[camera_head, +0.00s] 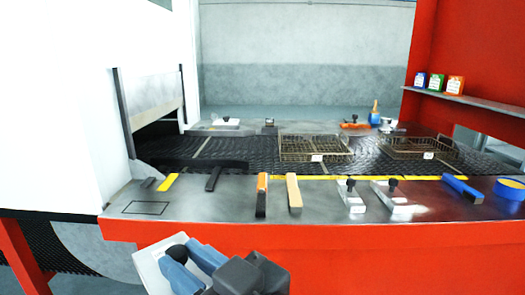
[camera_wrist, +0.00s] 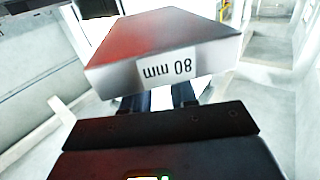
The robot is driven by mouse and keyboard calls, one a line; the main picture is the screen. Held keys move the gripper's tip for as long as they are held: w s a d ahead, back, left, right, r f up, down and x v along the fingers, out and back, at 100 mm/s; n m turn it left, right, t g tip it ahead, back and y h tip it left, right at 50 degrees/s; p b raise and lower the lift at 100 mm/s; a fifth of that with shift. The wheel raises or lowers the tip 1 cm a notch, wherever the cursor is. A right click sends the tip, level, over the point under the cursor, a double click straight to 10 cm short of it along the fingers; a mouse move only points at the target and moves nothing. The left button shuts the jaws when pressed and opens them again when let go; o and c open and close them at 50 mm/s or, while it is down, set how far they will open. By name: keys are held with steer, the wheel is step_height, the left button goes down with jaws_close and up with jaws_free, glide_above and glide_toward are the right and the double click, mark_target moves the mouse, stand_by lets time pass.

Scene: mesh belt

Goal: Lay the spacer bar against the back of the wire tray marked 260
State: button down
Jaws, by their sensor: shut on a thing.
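My gripper (camera_head: 190,262) is low in the head view, in front of the red bench front, with blue fingers. It is shut on a grey metal spacer bar (camera_head: 148,268) with a black knob. In the wrist view the bar (camera_wrist: 165,45) lies beyond the fingers (camera_wrist: 157,99) and carries an upside-down "80 mm" label. Two wire trays stand on the dark mesh belt (camera_head: 215,148): one near the middle (camera_head: 314,147), one to the right (camera_head: 408,147). Each has a white tag on its near side; the tag numbers are too small to read.
A dark bar (camera_head: 214,176) reaches over the belt's left edge.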

steer(key=w+d+f+m+t+h, duration=0.25)
steer(key=w+d+f, duration=0.25)
steer(key=f, duration=0.5)
steer(key=w+d+f+m+t+h, duration=0.2)
steer(key=w+d+f+m+h, duration=0.15)
steer(key=d+f, duration=0.4)
steer(key=s+d+f+m+t+h, duration=0.1)
steer(key=d+f+h, duration=0.3)
steer(key=d+f, duration=0.4)
steer(key=s+d+f+m+t+h, duration=0.1)
steer(key=s+d+f+m+h, duration=0.2)
steer(key=d+f, duration=0.6)
step_height(320, 180, down, 4)
steer(key=shift+s+d+r+h, duration=0.2)
steer(key=shift+s+h, duration=0.1)
steer(key=shift+h, duration=0.2)
